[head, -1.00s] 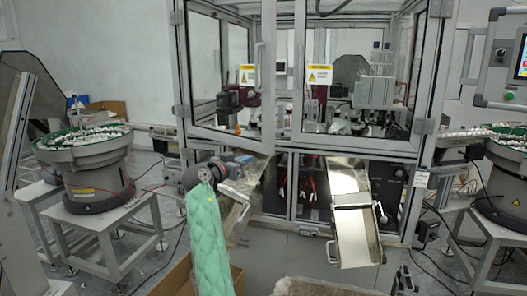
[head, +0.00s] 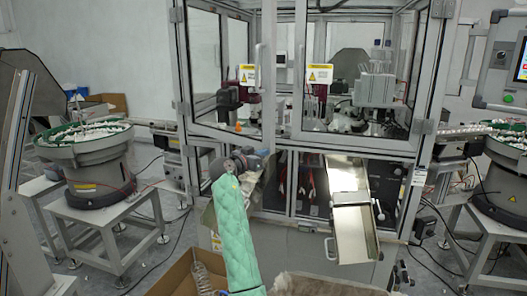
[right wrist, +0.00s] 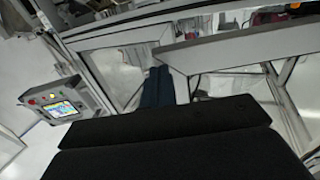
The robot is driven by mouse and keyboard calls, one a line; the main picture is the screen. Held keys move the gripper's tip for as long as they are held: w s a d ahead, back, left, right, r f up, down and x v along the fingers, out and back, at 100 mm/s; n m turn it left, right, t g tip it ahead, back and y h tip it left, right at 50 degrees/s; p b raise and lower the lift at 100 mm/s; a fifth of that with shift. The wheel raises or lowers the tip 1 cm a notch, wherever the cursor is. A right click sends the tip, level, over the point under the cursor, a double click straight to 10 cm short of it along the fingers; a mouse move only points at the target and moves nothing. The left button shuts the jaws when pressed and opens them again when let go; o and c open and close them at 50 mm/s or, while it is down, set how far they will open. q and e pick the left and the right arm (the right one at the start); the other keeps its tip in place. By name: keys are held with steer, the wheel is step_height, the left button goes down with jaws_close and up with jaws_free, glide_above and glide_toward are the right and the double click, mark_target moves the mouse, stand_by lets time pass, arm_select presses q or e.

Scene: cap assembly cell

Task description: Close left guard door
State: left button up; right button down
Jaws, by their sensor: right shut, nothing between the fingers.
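The left guard door (head: 222,133) is a grey-framed clear panel with a yellow warning label and a vertical handle (head: 259,65). It hangs on the left post of the machine. Its lower edge slopes toward me to the right, so it looks slightly ajar. My right gripper (head: 266,158) is shut and empty, just below the door's lower right corner. In the right wrist view the dark fingers (right wrist: 157,87) show beside grey frame bars (right wrist: 225,48); I cannot tell whether they touch. My left gripper is out of view.
The right guard door (head: 355,143) stands beside it. A metal chute (head: 350,205) juts out below. A feeder bowl (head: 88,160) on a stand is at the left. An open cardboard box (head: 180,280) is below my arm. A control panel (right wrist: 62,105) shows in the wrist view.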

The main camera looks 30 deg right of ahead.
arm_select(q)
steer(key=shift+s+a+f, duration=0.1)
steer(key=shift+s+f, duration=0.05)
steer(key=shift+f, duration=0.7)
arm_select(e)
steer(key=shift+w+d, duration=0.1)
steer(key=shift+d, duration=0.25)
